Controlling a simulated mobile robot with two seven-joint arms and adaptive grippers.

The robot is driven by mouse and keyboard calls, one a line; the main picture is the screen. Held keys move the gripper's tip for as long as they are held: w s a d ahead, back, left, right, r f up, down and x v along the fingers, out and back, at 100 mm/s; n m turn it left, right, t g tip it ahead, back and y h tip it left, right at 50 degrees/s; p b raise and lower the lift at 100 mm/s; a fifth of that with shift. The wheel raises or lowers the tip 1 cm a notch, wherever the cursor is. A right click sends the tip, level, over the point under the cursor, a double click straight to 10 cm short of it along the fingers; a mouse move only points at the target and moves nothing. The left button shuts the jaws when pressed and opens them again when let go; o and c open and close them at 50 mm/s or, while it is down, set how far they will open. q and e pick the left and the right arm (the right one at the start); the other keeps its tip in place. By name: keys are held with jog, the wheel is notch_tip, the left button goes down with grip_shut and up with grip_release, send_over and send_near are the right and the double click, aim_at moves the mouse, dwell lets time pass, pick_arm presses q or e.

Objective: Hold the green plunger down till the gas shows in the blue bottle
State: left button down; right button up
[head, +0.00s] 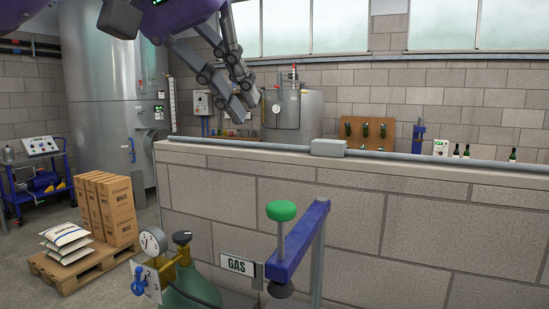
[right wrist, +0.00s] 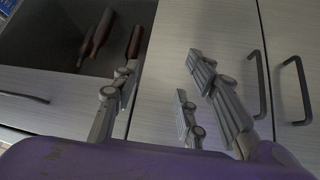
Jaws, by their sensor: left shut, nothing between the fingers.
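The green plunger (head: 281,211) is a round knob on a thin upright rod, beside a purple-blue bracket arm (head: 297,246) in the head view's lower middle. It stands up, with nothing touching it. My right gripper (right wrist: 163,72) is open and empty in the right wrist view, in front of pale cabinet fronts. I cannot make out a blue bottle in either view.
A green gas cylinder (head: 196,289) with a dial gauge (head: 152,242) stands left of the plunger. A block wall (head: 420,220) with a pipe along its top runs behind. Boxes (head: 112,208) sit on a pallet at left. Brown bottles (right wrist: 97,36) lie in an open drawer.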

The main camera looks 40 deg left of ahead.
pick_arm(q)
send_over(278, 201)
jog(key=a, duration=0.1)
notch_tip(278, 201, down, 8)
jog(key=shift+w+r, duration=0.1)
jog(key=shift+d+f, duration=0.2)
jog(key=shift+f, duration=0.3)
jog(key=shift+d+f, duration=0.15)
jog(key=shift+f, duration=0.35)
jog(key=shift+s+f+p, duration=0.2)
jog(key=shift+f+p, duration=0.15)
jog(key=shift+p, duration=0.3)
jog(key=shift+d+f, duration=0.1)
jog(key=shift+f, duration=0.35)
pick_arm(e)
jog(key=shift+w+a+r, duration=0.1)
jog(key=shift+w+r, duration=0.5)
jog(key=shift+r, duration=0.35)
pick_arm(q)
jog(key=shift+w+f, duration=0.1)
pick_arm(e)
jog(key=shift+w, duration=0.15)
